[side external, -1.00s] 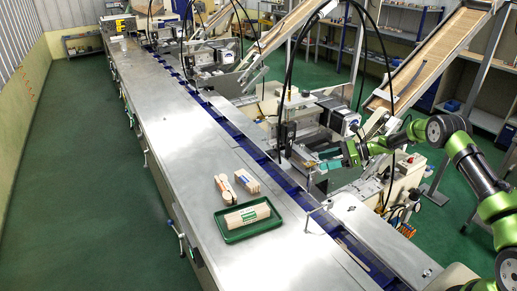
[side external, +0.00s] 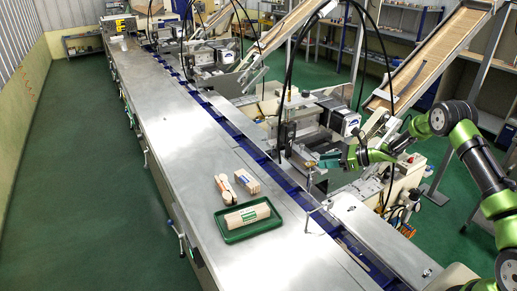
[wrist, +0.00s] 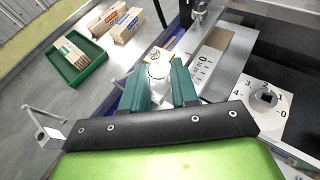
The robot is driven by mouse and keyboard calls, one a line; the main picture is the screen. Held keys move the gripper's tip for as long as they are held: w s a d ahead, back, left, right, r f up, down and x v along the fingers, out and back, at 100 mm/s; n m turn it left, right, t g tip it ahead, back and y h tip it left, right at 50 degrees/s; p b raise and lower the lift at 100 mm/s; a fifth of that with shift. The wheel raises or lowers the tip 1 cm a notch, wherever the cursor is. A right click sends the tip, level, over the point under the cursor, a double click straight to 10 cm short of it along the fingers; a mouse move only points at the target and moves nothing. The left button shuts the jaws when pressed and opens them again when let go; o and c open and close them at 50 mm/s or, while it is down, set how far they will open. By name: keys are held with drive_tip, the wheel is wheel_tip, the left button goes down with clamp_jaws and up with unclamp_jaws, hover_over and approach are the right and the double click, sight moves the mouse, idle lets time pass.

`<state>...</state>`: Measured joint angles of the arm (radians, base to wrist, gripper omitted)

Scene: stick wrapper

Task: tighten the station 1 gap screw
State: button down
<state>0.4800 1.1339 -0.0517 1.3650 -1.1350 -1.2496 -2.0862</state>
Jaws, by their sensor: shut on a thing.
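The station 1 gap screw shows in the wrist view as a pale, round-topped metal knob (wrist: 158,71) between my teal fingers. My gripper (wrist: 160,78) is shut on it, one finger on each side. In the side external view my gripper (side external: 318,163) reaches in from the right, at the near end of the station beside the blue conveyor channel. The screw is small there and its thread cannot be made out. A scale plate (wrist: 203,72) marked with a 0 lies just right of the fingers in the wrist view.
A numbered dial (wrist: 264,98) sits to the right in the wrist view. A green tray (side external: 232,232) holding a bundle of sticks stands on the steel table, with stick bundles (side external: 246,181) behind it. A thin bracketed post (side external: 318,207) stands near my gripper.

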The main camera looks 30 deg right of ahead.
drive_tip(key=m+t+h, duration=0.1)
drive_tip(key=m+h, duration=0.1)
drive_tip(key=a+m+t+h, duration=0.1)
drive_tip(key=m+h, duration=0.3)
drive_tip(key=h, duration=0.1)
drive_tip(key=shift+s+a+t, duration=0.3)
drive_tip(key=shift+t, duration=0.1)
drive_tip(key=m+h, duration=0.3)
drive_tip(key=shift+a, duration=0.4)
drive_tip(key=shift+w+a+f+m+g+h, duration=0.1)
drive_tip(key=shift+w+a+m+g+h, duration=0.25)
drive_tip(key=shift+m+g+h, duration=1.9)
drive_tip(key=shift+w+a+r+m+g+h, duration=0.15)
drive_tip(key=shift+w+m+g+h, duration=0.25)
drive_tip(key=shift+m+g+h, duration=1.85)
drive_tip(key=shift+w+a+f+m+g+h, duration=0.15)
drive_tip(key=shift+w+a+m+g+h, duration=0.2)
drive_tip(key=shift+m+g+h, duration=1.9)
drive_tip(key=shift+w+m+t+y, duration=0.1)
drive_tip(key=shift+m+t+y, duration=0.55)
drive_tip(key=shift+m, duration=0.6)
drive_tip(key=c, duration=0.9)
unclamp_jaws()
drive_tip(key=shift+o, duration=0.2)
